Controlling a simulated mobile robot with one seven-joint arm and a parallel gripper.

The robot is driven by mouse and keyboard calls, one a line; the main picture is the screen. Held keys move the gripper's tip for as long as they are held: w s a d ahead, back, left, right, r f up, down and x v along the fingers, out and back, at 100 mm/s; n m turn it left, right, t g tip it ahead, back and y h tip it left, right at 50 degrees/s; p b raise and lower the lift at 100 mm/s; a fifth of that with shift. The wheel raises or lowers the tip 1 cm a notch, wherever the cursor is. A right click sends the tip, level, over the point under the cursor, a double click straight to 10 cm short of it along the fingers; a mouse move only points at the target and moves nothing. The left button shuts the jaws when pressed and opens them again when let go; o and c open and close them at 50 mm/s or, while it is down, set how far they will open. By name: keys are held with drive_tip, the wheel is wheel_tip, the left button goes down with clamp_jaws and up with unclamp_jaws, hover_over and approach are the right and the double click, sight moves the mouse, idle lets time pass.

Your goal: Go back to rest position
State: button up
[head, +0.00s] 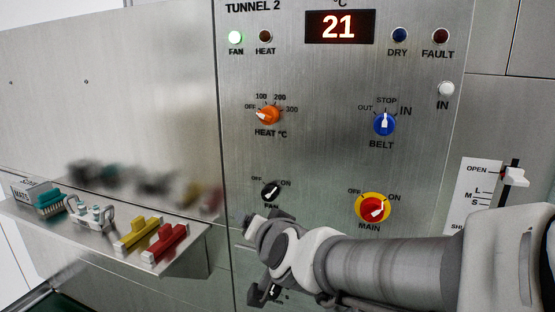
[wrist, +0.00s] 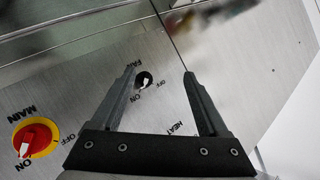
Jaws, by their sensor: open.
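My gripper (head: 256,224) hovers in front of the panel just below the black FAN knob (head: 269,191) in the head view. In the wrist view its two fingers (wrist: 160,73) are spread and empty, with the FAN knob (wrist: 144,80) appearing between them, nearer the left finger. The FAN knob's white pointer leans toward ON. My arm reaches in from the lower right and hides part of the panel's lower area. I cannot tell whether a fingertip touches the panel.
The red-and-yellow MAIN knob (head: 373,208) points toward ON, above my arm. A blue BELT knob (head: 384,123) points to STOP. The orange HEAT knob (head: 268,115) points to OFF. A slider (head: 514,177) stands at right.

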drive_tip(key=s+d+f+n+g+h, duration=0.2)
drive_tip(key=s+d+g, duration=0.2)
drive_tip(key=s+d, duration=0.55)
drive_tip(key=s+d+f+n+g+h, duration=0.1)
drive_tip(key=s+d+f+g+h, duration=0.15)
drive_tip(key=s+d, duration=0.75)
wheel_tip(320, 180, up, 15)
drive_tip(key=a+p, duration=0.1)
drive_tip(key=p, duration=1.4)
drive_tip(key=shift+a, duration=0.4)
drive_tip(key=shift+o, duration=0.2)
drive_tip(key=shift+s+f+n+g, duration=0.1)
drive_tip(key=shift+f+n+g, duration=0.05)
drive_tip(key=shift+n+g, duration=0.15)
